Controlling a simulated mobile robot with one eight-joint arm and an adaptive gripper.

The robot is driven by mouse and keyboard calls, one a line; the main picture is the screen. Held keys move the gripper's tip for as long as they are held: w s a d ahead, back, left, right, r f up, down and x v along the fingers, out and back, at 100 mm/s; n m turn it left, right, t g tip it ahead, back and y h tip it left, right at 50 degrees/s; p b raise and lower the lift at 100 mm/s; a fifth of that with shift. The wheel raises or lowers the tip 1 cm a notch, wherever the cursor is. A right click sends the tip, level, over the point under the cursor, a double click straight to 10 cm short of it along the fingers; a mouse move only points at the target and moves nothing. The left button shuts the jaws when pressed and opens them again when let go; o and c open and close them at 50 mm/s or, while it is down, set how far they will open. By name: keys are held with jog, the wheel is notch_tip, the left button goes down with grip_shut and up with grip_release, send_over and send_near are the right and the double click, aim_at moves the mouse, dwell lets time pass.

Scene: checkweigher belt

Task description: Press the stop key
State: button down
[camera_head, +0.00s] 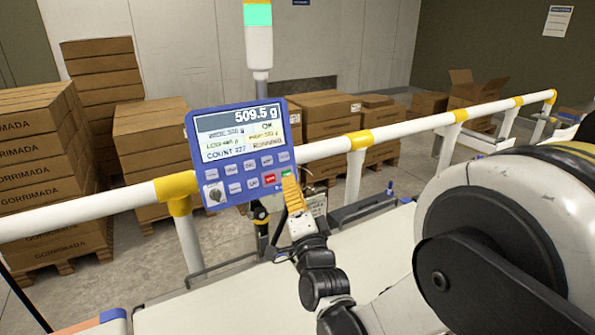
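The blue control panel (243,151) stands over the rail, its screen (240,134) showing 509.5 g, OK and RUNNING. Below are rows of small grey keys, a red key (270,179) and a green key (286,174) to its right. The red key looks like the stop key, but its label is too small to read. My gripper (290,184) has yellow ribbed fingers, seen as one narrow strip. Their tips are at the panel's lower right, close to the green key and right of the red one. Whether they touch the panel is unclear.
A white rail (330,146) with yellow joints crosses behind the panel. A pale belt (220,301) lies below my arm. A signal light (258,30) glows green. Stacked cartons (30,150) stand beyond the rail.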

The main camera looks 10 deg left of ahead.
aim_at(270, 178)
dwell(0.4)
jog(key=shift+w+a+f+b, duration=0.15)
jog(key=shift+w+a+f, duration=0.25)
jog(key=shift+w+a, duration=0.6)
jog(key=shift+w+a+f+b, duration=0.15)
jog(key=shift+w+a+f, duration=0.4)
jog(key=shift+w, duration=0.7)
jog(key=shift+w+a+f+b, duration=0.15)
jog(key=shift+w+a+f, duration=0.1)
jog(key=shift+w+a, duration=0.8)
jog(key=shift+w, duration=0.1)
jog(key=shift+w+a+f, duration=0.1)
jog(key=shift+w+a, duration=0.05)
jog(key=shift+w, duration=0.15)
